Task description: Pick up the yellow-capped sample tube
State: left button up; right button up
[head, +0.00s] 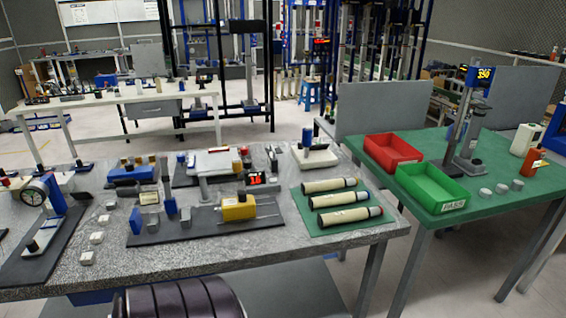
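Several small tubes with tan or yellowish tops (138,160) stand in a blue rack (133,176) at the back left of the grey speckled table. They are too small to tell which one has a yellow cap. Three larger cream tubes lie side by side on a green mat (310,229) at the table's right. The far one (325,186) has a reddish end, the middle one (335,200) a blue end and the near one (345,217) a red end. Neither of my grippers shows in this view.
The grey table (285,260) also holds a yellow block device (238,207) on a dark mat, a dial gauge stand (40,205) and small metal blocks. A green table at right carries a red bin (393,149) and a green bin (432,187). The table's front strip is clear.

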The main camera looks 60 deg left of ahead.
aim_at(320, 186)
jog(key=j+u, duration=0.1)
jog(key=u, duration=0.3)
jog(key=j+u, duration=0.1)
jog(key=u, duration=0.25)
jog(key=j+u, duration=0.1)
jog(key=u, duration=0.3)
jog(key=i+u, duration=0.1)
jog(key=u, duration=0.25)
